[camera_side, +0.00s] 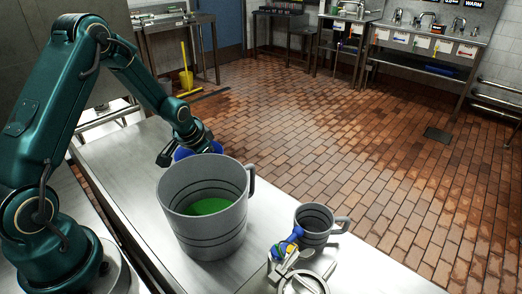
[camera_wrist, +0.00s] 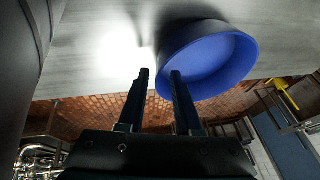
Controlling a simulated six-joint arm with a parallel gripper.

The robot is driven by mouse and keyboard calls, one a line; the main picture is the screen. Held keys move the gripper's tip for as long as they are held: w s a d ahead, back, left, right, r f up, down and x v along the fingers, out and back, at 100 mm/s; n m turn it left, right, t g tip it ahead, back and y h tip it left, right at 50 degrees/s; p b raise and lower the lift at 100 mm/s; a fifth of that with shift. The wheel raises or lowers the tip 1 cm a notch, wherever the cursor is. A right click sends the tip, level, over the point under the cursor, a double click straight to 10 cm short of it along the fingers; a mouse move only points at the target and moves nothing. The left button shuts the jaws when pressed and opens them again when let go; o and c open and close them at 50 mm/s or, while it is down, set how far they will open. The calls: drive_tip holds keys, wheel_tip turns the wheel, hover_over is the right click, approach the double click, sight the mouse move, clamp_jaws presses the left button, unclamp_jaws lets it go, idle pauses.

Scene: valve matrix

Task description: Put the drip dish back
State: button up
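The blue drip dish (camera_side: 181,154) is on the metal counter behind the large grey jug in the side view, which hides part of it. In the wrist view the round, shallow dish (camera_wrist: 215,60) is at the upper right. My gripper (camera_wrist: 159,73) has its two dark fingers apart, with a gap between them. The right fingertip overlaps the dish's near-left side in the picture; the left fingertip is clear of it. I cannot tell whether either finger touches the dish. In the side view my gripper (camera_side: 170,153) is low beside the dish.
The large jug (camera_side: 205,235) with green contents stands close to my gripper. A smaller grey jug (camera_side: 314,226) and a small valve assembly with a blue part (camera_side: 288,243) are at the front right. Bare counter (camera_side: 125,160) lies left of the dish. Tiled floor is beyond the counter edge.

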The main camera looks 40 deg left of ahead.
drive_tip(key=v, duration=1)
drive_tip(key=shift+r, duration=0.35)
drive_tip(key=shift+s, duration=0.15)
drive_tip(key=s+d+r+m+t, duration=0.2)
drive_tip(key=d+r+t, duration=0.1)
drive_tip(key=d+r, duration=0.6)
drive_tip(key=s+d, duration=0.1)
drive_tip(key=s, duration=0.3)
drive_tip(key=s+d+n+g+h, duration=0.1)
drive_tip(key=s+d, duration=0.1)
drive_tip(key=s, duration=0.2)
drive_tip(key=s+d+h, duration=0.1)
drive_tip(key=s, duration=0.3)
drive_tip(key=shift+s+d+r+n, duration=0.15)
drive_tip(key=shift+s+d+n, duration=0.05)
drive_tip(key=shift+d+n, duration=0.2)
